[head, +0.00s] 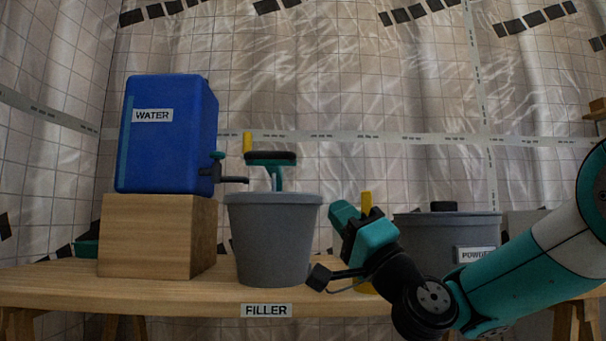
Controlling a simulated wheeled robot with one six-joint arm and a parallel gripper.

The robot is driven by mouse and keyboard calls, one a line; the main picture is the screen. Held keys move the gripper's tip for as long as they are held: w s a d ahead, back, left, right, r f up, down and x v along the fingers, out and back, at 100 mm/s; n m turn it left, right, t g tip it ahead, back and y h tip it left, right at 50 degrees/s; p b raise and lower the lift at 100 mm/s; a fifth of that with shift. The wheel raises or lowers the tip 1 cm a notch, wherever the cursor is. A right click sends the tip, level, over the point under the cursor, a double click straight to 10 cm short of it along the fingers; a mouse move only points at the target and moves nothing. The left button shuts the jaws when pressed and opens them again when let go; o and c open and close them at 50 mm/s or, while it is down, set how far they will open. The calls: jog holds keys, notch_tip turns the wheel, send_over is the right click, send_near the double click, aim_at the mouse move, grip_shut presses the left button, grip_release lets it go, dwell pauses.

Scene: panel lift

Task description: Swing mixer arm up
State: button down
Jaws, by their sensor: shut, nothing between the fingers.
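I cannot clearly make out the mixer arm. A teal part with a flat dark top (271,163) stands up above the rim of the grey bucket (272,240), behind the FILLER label. My gripper (353,224), teal and black, is shut and empty, right of the bucket and in front of that yellow part. I cannot tell whether it touches anything.
A blue WATER tank (168,150) with a tap sits on a wooden block (150,236) at the left. A lidded grey POWDER container (447,228) stands at the right, partly behind my arm. All stand on a wooden table (200,296).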

aim_at(294, 158)
jog(key=p+x, duration=1.3)
jog(key=shift+s+r, duration=0.1)
jog(key=shift+r, duration=0.05)
jog(key=shift+w+a+r+p, duration=0.15)
jog(key=shift+w+a+p, duration=0.15)
jog(key=shift+w+p, duration=0.15)
jog(key=shift+r, duration=0.15)
